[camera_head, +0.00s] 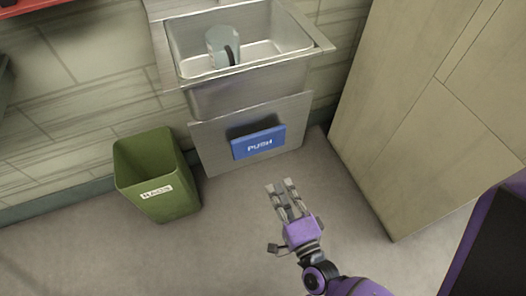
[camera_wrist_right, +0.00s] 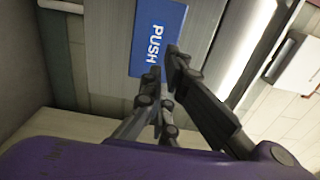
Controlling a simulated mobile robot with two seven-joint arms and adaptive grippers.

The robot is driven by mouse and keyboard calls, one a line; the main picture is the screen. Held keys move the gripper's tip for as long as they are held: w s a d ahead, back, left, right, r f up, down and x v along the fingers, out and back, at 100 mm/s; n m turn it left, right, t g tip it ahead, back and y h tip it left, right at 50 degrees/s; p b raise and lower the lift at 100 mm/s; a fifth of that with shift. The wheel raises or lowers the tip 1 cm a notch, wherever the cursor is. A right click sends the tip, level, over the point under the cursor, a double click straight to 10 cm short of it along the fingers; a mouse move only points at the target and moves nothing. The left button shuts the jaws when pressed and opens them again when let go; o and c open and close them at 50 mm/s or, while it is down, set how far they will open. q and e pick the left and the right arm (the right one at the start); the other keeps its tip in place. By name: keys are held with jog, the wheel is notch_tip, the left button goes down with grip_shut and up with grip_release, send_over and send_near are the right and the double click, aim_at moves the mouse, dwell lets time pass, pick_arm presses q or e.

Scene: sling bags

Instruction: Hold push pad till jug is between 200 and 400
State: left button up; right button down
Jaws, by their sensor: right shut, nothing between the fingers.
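A blue push pad (camera_head: 258,143) with white letters "PUSH" is on the steel panel below the sink. It also shows in the right wrist view (camera_wrist_right: 157,32), behind my fingers. A clear, pale jug (camera_head: 222,47) with a dark handle stands in the sink basin; its markings and water level are too small to read. My right gripper (camera_head: 282,184) is in front of and below the pad in the head view, apart from it, with its fingers toward the panel. It is shut and empty. My left gripper is not in view.
The steel sink (camera_head: 245,88) is fixed to the tiled wall. A green bin (camera_head: 157,177) with a white label stands on the floor left of the panel. A tall beige cabinet (camera_head: 425,110) rises at the right. The grey floor before the panel is clear.

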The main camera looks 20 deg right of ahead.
aim_at(258, 143)
jog(key=w, duration=1.4)
jog(key=shift+a, duration=0.25)
jog(key=shift+w+b, duration=0.35)
jog(key=shift+w, duration=0.9)
jog(key=shift+a+r, duration=0.1)
jog(key=shift+a, duration=0.05)
dwell(0.4)
dwell(0.7)
